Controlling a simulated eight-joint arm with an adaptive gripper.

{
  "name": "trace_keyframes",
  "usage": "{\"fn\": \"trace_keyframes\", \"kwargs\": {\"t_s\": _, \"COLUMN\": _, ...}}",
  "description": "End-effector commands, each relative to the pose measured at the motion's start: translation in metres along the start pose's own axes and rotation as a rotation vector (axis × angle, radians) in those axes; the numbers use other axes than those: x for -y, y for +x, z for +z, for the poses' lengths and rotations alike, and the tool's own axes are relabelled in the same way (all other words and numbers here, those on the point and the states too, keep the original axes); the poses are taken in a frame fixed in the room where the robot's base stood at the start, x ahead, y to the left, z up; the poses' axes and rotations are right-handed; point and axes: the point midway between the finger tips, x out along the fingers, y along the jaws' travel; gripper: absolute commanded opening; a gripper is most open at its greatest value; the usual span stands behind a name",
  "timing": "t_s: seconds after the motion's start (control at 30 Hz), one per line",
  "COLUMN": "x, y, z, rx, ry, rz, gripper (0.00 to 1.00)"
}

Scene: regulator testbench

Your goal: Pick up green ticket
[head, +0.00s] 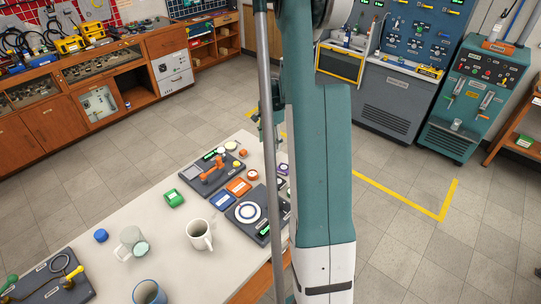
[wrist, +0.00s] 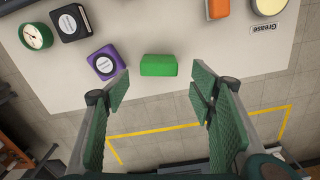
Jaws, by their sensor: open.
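A plain green block (wrist: 158,65), the only thing in the wrist view that fits the green ticket, lies on the pale table near its edge. It sits ahead of my gripper (wrist: 160,88), roughly centred between the fingertips. My gripper is open with nothing between its fingers. In the head view my gripper is partly hidden behind a grey pole and my arm, above the far table edge. I cannot make out this block there. A different-looking green item with a pale top (head: 174,198) lies on the table in the head view.
A purple box (wrist: 105,62) is close left of the green block, with a black box (wrist: 70,22) and a green-rimmed dial (wrist: 35,36) beyond. An orange item (wrist: 218,8) and a round tin (wrist: 269,6) labelled Grease lie right. Mugs (head: 200,235) stand nearer in the head view.

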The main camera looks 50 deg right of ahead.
Motion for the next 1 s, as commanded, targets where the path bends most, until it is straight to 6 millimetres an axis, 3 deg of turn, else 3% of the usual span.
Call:
{"fn": "trace_keyframes", "kwargs": {"t_s": 0.27, "x": 0.0, "y": 0.019, "z": 0.0, "rx": 0.0, "ry": 0.0, "rz": 0.0, "gripper": 0.55}}
{"fn": "trace_keyframes", "kwargs": {"t_s": 0.77, "x": 0.0, "y": 0.025, "z": 0.001, "rx": 0.0, "ry": 0.0, "rz": 0.0, "gripper": 0.55}}
{"fn": "trace_keyframes", "kwargs": {"t_s": 1.0, "x": -0.002, "y": 0.047, "z": 0.004, "rx": 0.0, "ry": -0.001, "rz": 0.0, "gripper": 0.55}}
